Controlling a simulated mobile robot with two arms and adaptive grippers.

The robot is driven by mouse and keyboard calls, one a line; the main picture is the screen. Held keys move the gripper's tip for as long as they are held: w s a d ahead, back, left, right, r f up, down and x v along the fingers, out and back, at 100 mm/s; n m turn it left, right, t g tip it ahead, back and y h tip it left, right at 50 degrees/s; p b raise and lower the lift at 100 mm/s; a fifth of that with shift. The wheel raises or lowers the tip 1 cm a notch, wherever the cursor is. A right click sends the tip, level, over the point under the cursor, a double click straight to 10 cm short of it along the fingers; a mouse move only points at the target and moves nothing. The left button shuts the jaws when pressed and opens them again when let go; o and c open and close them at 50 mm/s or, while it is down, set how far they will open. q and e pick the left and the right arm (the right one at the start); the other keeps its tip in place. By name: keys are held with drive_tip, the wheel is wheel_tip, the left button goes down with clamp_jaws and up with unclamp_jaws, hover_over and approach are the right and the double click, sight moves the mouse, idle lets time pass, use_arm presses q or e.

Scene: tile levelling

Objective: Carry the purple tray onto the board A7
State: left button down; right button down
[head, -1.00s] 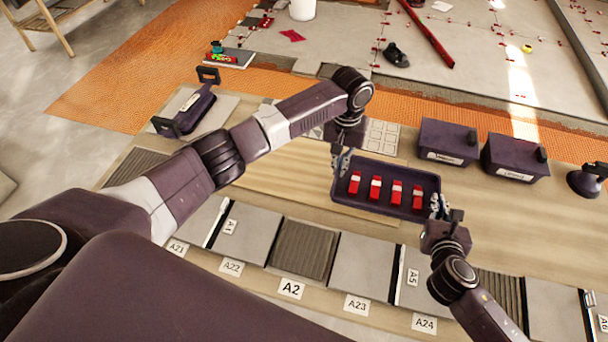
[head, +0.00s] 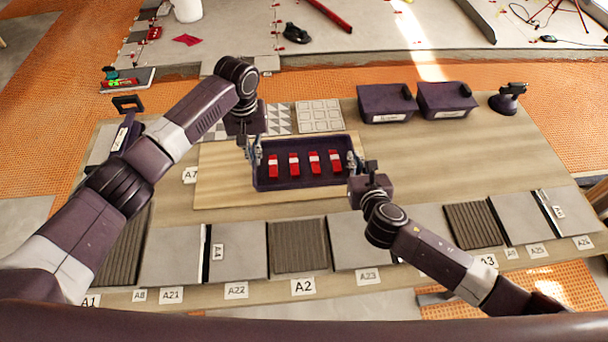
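The purple tray (head: 306,182) holds several red-and-white pieces (head: 294,164) in a row. It is over the right part of the pale wooden board A7 (head: 225,188), whose label (head: 190,175) shows at its left edge. I cannot tell whether the tray touches the board or hangs just above it. My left gripper (head: 254,153) is at the tray's left end, its fingers closed on the rim. My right gripper (head: 353,161) is at the right end, likewise closed on the rim. The arms hide little of the tray.
Two dark bins (head: 387,103) (head: 446,100) and a suction-cup-like tool (head: 508,98) stand at the back right. Patterned tiles (head: 320,117) lie behind the tray. Grey tiles and ribbed pads (head: 298,246) line the front edge. Bare table (head: 420,165) lies to the right.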

use_arm(q)
drive_tip(key=shift+a+f, duration=0.1)
drive_tip(key=shift+a, duration=0.05)
use_arm(e)
drive_tip(key=shift+f, duration=0.1)
